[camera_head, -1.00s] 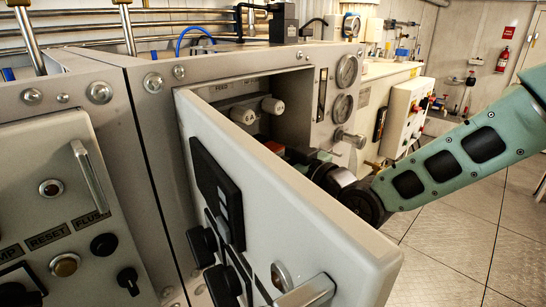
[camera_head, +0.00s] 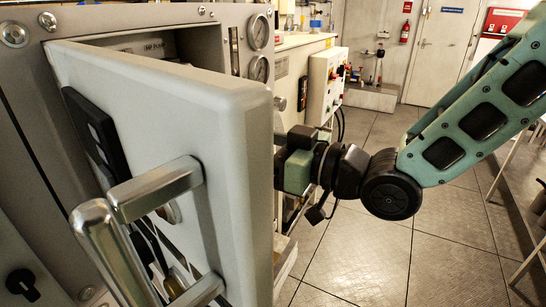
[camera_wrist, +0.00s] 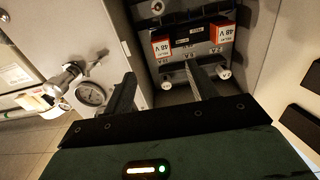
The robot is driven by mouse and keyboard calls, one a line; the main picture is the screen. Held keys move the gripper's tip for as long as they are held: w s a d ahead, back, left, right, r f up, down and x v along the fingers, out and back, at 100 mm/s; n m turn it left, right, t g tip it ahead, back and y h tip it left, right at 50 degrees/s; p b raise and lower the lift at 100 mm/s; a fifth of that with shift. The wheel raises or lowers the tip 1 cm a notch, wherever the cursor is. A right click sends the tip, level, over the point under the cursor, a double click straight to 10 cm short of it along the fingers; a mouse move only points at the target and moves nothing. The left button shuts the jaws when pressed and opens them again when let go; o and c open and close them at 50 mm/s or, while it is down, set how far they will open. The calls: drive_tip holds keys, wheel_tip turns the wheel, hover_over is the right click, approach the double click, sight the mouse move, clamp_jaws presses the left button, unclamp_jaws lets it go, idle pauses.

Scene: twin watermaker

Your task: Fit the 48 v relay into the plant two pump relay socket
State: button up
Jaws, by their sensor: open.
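In the wrist view, two relays with orange-and-white 48 V labels sit inside the open cabinet: a left relay (camera_wrist: 161,43) and a right relay (camera_wrist: 221,33). Their lettering appears upside down. A dark strip lies between them. I cannot tell which position is the plant two pump relay socket. My gripper (camera_wrist: 160,70) is open and empty, its fingers pointing at the cabinet interior, apart from the relays. In the head view the open door hides the fingertips and the relays; only my gripper's body shows right of the door edge.
The cabinet door (camera_head: 170,100) stands open between the head camera and my gripper, with a metal handle (camera_head: 155,190) in front. Gauges (camera_head: 258,32) are on the panel behind; one gauge (camera_wrist: 90,94) and a valve fitting show in the wrist view. The floor (camera_head: 350,240) to the right is clear.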

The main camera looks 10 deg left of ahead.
drive_tip(key=shift+v, duration=1.55)
